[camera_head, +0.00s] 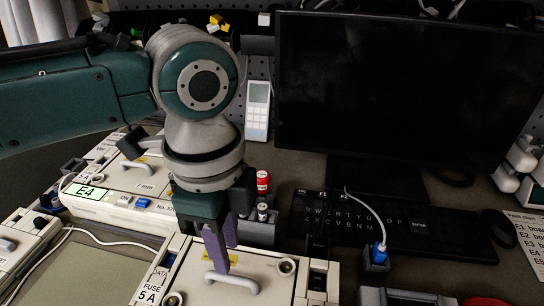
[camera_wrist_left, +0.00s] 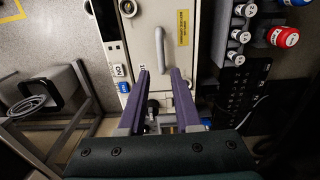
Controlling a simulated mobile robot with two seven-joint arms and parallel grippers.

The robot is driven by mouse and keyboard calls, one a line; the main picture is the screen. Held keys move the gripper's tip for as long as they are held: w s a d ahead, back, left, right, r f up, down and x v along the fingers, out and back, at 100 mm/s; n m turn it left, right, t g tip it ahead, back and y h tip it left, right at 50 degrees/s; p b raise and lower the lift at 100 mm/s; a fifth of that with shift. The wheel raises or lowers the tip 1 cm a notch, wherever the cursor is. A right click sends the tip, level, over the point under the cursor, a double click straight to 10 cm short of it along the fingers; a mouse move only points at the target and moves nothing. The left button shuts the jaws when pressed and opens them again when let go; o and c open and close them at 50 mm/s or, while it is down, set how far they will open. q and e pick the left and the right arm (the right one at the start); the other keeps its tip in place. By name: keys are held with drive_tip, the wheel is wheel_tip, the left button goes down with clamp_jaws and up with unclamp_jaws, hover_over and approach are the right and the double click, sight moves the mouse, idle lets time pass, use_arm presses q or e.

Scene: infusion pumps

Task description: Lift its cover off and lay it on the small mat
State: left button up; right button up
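A pale pump (camera_head: 155,280) marked "FUSE 5 A" stands at the bottom centre of the head view. Its flat cover (camera_head: 268,268) has a light arched handle (camera_head: 232,284). My left gripper (camera_head: 222,254) points down just above this cover, close to the handle. In the wrist view the two purple fingers of my left gripper (camera_wrist_left: 163,74) are apart with nothing between them. The cover (camera_wrist_left: 147,28) and handle (camera_wrist_left: 160,50) show beyond the fingertips. A flat olive-beige sheet (camera_head: 75,272), possibly the small mat, lies left of the pump. My right gripper is not in view.
Another pump (camera_head: 110,205) labelled E4, with its own handle, stands behind at left. A dark monitor (camera_head: 400,95) and keyboard (camera_head: 390,220) are at right. Red-capped and dark cylinders (camera_head: 263,182) stand near the pump. A white cable (camera_head: 110,240) runs at left.

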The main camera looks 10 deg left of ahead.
sight(230, 276)
use_arm(q)
drive_tip(key=shift+w+a+f+b, duration=0.15)
drive_tip(key=shift+a+f+b, duration=0.1)
drive_tip(key=shift+b, duration=0.1)
wheel_tip(230, 276, down, 6)
drive_tip(key=b, duration=0.5)
drive_tip(key=shift+r, duration=0.1)
drive_tip(key=shift+f+b, duration=0.5)
drive_tip(key=shift+f, duration=0.05)
clamp_jaws()
drive_tip(key=shift+r, duration=0.15)
